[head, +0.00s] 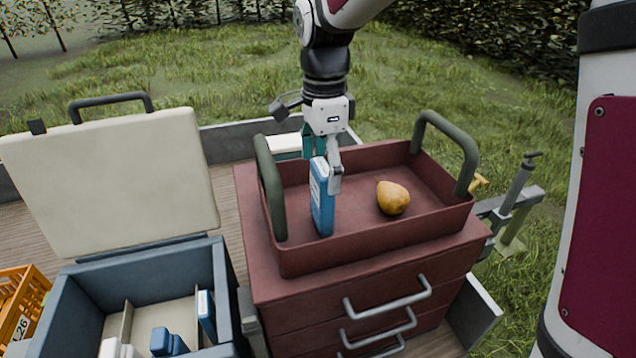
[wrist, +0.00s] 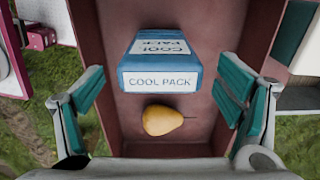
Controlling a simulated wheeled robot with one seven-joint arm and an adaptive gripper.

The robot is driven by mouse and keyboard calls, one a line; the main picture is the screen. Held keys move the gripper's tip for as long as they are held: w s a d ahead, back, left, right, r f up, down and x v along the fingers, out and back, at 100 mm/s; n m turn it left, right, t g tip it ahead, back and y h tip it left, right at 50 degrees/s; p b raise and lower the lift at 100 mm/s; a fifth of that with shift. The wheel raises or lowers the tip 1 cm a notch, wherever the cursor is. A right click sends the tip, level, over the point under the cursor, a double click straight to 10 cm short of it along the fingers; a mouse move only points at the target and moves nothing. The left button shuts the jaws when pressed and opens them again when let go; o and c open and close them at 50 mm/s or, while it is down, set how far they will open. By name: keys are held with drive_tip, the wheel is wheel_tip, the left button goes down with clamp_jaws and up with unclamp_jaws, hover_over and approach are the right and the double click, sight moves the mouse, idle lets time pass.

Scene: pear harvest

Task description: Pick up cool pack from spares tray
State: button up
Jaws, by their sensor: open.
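The cool pack (head: 321,200) is a blue block with a white label, standing upright in the left part of the red spares tray (head: 345,257). In the wrist view the cool pack (wrist: 160,65) shows its "COOL PACK" label, with its top toward the camera. My gripper (head: 322,170) is over the tray at the cool pack's upper end. In the wrist view its teal-padded fingers (wrist: 160,98) are spread wide, one to each side of the pack, with gaps between. Nothing is held. The gripper hides part of the pack's upper edge in the head view.
A yellow pear (head: 393,198) lies in the tray right of the pack. Green handles (head: 270,187) rise at the tray's ends. The tray sits on a red drawer cabinet (head: 300,310). An open blue cooler (head: 75,310) with more packs stands left, beside an orange crate (head: 20,300).

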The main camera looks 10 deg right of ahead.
drive_tip(key=shift+f+p, duration=0.45)
drive_tip(key=shift+f, duration=1.85)
drive_tip(key=c, duration=1.5)
